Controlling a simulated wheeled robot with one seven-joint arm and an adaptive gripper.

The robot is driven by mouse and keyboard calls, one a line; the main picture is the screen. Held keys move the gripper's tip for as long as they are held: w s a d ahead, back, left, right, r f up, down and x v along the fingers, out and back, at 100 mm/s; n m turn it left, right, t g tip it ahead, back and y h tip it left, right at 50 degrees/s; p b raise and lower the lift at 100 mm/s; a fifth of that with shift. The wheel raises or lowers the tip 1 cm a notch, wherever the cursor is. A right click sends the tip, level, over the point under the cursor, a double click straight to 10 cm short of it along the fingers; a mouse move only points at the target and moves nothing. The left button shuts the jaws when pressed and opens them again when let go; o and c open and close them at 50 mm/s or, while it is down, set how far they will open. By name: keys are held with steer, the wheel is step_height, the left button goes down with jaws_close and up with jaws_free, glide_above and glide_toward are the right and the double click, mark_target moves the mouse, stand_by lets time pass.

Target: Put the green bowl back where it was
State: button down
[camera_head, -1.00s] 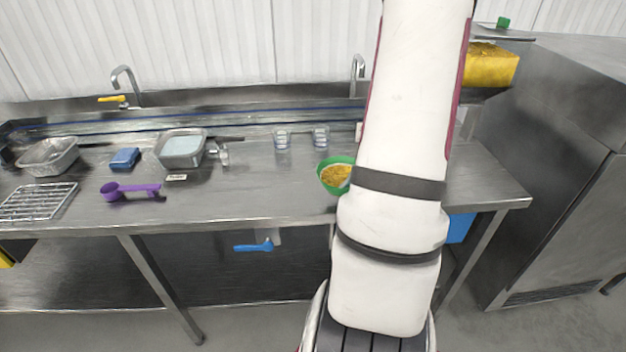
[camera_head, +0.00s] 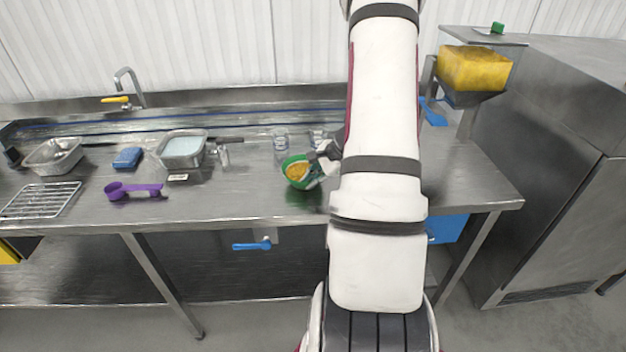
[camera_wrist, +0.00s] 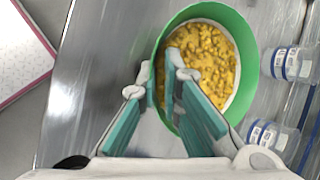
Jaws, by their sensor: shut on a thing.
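The green bowl (camera_head: 287,166) holds yellow grains and is over the middle-right of the steel counter. It also shows in the wrist view (camera_wrist: 244,32), with its near wall between my fingers. My gripper (camera_head: 318,171) is shut on the bowl's right rim in the head view. In the wrist view my gripper (camera_wrist: 166,95) has one teal finger inside the bowl and one outside. The bowl looks slightly tilted; I cannot tell if it touches the counter.
A square pan (camera_head: 182,163), blue sponge (camera_head: 127,158) and purple scoop (camera_head: 133,190) are to the left. A yellow-filled dispenser (camera_head: 474,68) stands at the right. The counter (camera_head: 235,190) is bare between pan and bowl.

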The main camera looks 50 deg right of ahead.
steer(key=shift+f, duration=0.1)
steer(key=c, duration=1.8)
jaws_free()
steer(key=shift+o, duration=0.2)
